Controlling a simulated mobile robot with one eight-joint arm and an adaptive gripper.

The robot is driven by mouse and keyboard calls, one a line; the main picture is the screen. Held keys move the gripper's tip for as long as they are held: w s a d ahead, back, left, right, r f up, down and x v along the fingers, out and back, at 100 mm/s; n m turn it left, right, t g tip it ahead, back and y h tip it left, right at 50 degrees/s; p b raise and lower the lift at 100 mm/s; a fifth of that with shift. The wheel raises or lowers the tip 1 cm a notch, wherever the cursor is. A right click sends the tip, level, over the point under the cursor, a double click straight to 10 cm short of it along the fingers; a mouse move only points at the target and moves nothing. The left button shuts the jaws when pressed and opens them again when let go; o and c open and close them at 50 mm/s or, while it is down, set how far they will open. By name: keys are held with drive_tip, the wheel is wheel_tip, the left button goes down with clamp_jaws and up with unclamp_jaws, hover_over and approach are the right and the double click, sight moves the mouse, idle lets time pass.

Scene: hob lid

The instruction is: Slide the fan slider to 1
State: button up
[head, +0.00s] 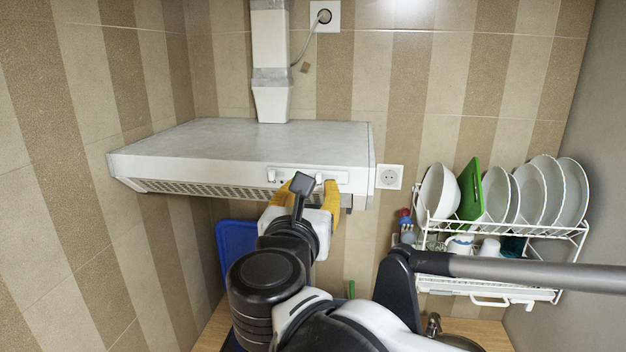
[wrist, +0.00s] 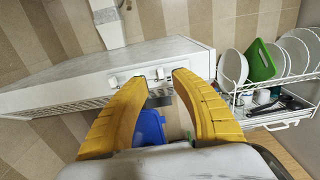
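The white range hood (head: 240,147) hangs on the back wall, with a control panel on the right part of its front edge. Two small white sliders show there, a left one (head: 271,175) and a right one (head: 318,178). Their labels are not legible, so I cannot tell which is the fan slider or its setting. My gripper (head: 306,188) has its yellow fingers apart at the panel. In the wrist view, the right slider (wrist: 160,74) appears between the open fingertips (wrist: 162,80), and the left slider (wrist: 112,82) is outside the left finger. Contact cannot be made out.
A dish rack (head: 500,230) with plates and a green board (head: 470,190) hangs to the right. A wall socket (head: 389,177) is just right of the hood. A blue board (head: 236,250) stands below the hood, at the left.

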drive_tip(key=s+a, duration=0.1)
drive_tip(key=s, duration=0.5)
drive_tip(key=shift+s, duration=0.2)
drive_tip(key=shift+a, duration=0.1)
drive_tip(key=s+d+f+m+g+b, duration=0.15)
drive_tip(key=d+f+m+b, duration=0.35)
drive_tip(key=f, duration=0.5)
drive_tip(key=d+f+m+g+h+b, duration=0.1)
drive_tip(key=d+f+m+g+b, duration=0.35)
drive_tip(key=f, duration=0.65)
drive_tip(key=s+d+f+m+g+b, duration=0.1)
drive_tip(key=d+f+m+b, duration=0.5)
drive_tip(key=f, duration=0.4)
drive_tip(key=s+d+f+m+g+y+b, duration=0.1)
drive_tip(key=s+f+m+b, duration=0.1)
drive_tip(key=f+m+b, duration=0.4)
drive_tip(key=s+d+f+m+g+y+b, duration=0.1)
drive_tip(key=f+m+b, duration=0.5)
drive_tip(key=f, duration=0.6)
drive_tip(key=s+d+f+m+g+y+b, duration=0.1)
drive_tip(key=s+f+m+b, duration=0.3)
drive_tip(key=f, duration=0.6)
drive_tip(key=m+y+b, duration=0.1)
drive_tip(key=m+b, duration=0.1)
drive_tip(key=shift+s+b, duration=0.3)
